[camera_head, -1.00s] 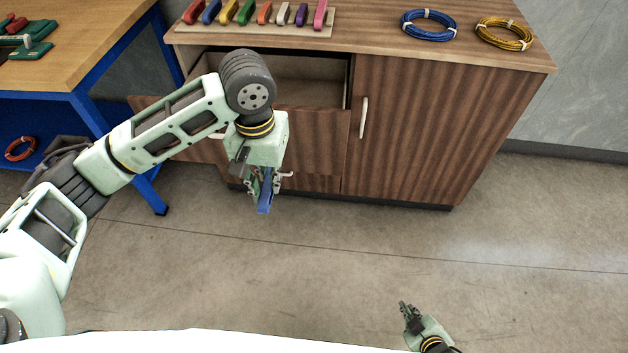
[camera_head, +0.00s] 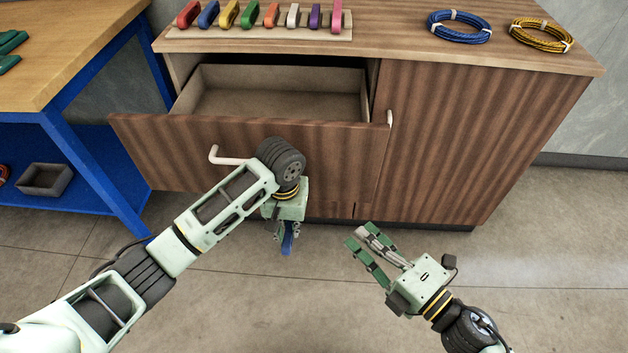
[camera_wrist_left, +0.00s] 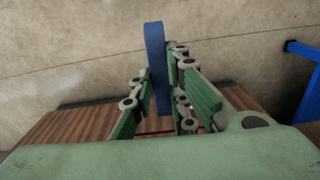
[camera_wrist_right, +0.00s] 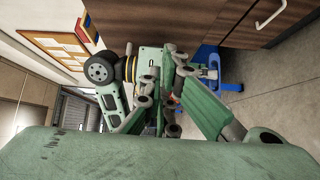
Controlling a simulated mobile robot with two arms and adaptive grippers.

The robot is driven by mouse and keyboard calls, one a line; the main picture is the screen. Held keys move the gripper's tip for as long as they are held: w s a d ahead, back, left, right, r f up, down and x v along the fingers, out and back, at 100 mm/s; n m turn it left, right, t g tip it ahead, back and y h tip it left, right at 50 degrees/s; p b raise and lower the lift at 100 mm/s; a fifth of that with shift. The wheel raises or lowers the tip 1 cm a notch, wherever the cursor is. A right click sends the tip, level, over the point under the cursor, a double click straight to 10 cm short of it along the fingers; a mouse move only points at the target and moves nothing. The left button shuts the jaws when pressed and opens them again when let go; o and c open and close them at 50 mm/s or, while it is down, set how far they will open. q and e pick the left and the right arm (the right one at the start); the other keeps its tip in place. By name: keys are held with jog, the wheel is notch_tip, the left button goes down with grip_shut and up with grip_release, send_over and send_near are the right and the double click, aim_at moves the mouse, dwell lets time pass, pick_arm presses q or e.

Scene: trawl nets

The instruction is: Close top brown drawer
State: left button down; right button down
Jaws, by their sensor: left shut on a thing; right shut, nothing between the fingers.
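The top brown drawer (camera_head: 165,145) stands pulled out of the wooden cabinet, and its empty interior (camera_head: 270,100) shows. Its pale handle (camera_head: 226,158) is on the front panel; my left wrist is in front of the panel's right half. My left gripper (camera_head: 287,234) points down in front of the drawer and is shut on a blue flat object (camera_wrist_left: 156,60), seen upright between the fingers in the left wrist view. My right gripper (camera_head: 359,238) is shut and empty, below and in front of the drawer's right end, apart from it.
The cabinet top holds a board (camera_head: 330,30) with several coloured pieces, a blue rope coil (camera_head: 459,27) and a yellow rope coil (camera_head: 541,36). A workbench with a blue frame (camera_head: 85,150) stands close at left. The floor in front is clear.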

pick_arm(q)
jog(key=shift+f, duration=0.1)
jog(key=shift+r+p, duration=0.7)
pick_arm(e)
jog(key=w+d+x, duration=0.1)
jog(key=x, duration=1.2)
jog(key=shift+w+d+r, duration=0.25)
jog(key=shift+w+r, duration=0.1)
